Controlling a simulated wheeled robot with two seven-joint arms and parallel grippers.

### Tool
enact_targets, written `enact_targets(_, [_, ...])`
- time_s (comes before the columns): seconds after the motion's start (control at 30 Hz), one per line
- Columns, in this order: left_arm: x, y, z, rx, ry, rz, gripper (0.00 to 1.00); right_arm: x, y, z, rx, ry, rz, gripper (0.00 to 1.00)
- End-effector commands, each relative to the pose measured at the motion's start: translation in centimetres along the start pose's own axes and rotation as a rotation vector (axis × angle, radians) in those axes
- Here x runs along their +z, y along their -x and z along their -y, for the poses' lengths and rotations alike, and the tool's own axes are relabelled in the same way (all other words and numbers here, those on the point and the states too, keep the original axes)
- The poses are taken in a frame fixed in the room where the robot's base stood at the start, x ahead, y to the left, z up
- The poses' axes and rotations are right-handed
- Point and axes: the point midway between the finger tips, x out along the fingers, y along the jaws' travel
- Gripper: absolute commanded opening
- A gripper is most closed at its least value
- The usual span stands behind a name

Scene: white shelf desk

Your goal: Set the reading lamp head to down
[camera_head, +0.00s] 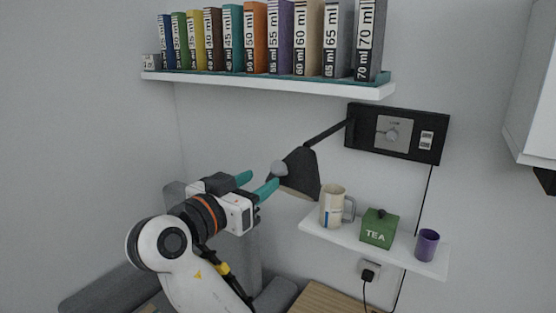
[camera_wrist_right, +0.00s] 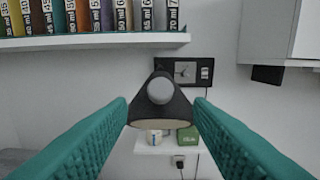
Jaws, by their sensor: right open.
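The reading lamp head (camera_head: 303,172) is a dark cone on a thin black arm (camera_head: 326,133) that comes from a black wall panel (camera_head: 366,142). Its wide open end faces down, tilted a little in the head view. A grey round knob (camera_head: 278,168) sits on the lamp head. In the right wrist view the lamp head (camera_wrist_right: 158,104) shows centrally, with its pale rim low. My right gripper (camera_head: 259,184) has teal fingers and is open. In the wrist view its fingers (camera_wrist_right: 160,115) are on either side of the lamp head, with nothing held. My left gripper is not in view.
Below the lamp, a white shelf (camera_head: 420,261) holds a mug (camera_head: 332,206), a green TEA box (camera_head: 378,231) and a purple cup (camera_head: 427,244). Above, a long white shelf (camera_head: 290,84) bears several books. A white cabinet (camera_head: 534,90) hangs at right.

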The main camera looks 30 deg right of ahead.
Motion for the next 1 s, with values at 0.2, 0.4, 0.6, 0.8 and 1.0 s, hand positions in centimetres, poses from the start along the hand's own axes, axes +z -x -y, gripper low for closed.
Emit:
enact_targets(0.2, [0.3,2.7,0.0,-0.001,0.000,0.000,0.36,0.5,-4.4,0.0,-0.003,0.006,0.003,0.46])
enact_targets(0.4, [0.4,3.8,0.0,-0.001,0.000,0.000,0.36,0.2,-6.9,0.0,-0.001,0.006,0.001,0.46])
enact_targets(0.6, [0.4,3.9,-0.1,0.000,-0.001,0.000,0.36,0.0,-7.6,-0.1,0.001,0.003,0.000,0.46])
enact_targets(0.8, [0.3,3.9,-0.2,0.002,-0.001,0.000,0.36,0.0,-7.6,-0.1,0.001,0.003,0.000,0.46])
enact_targets(1.0, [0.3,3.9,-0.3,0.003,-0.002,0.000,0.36,0.0,-7.6,-0.1,0.001,0.003,0.000,0.14])
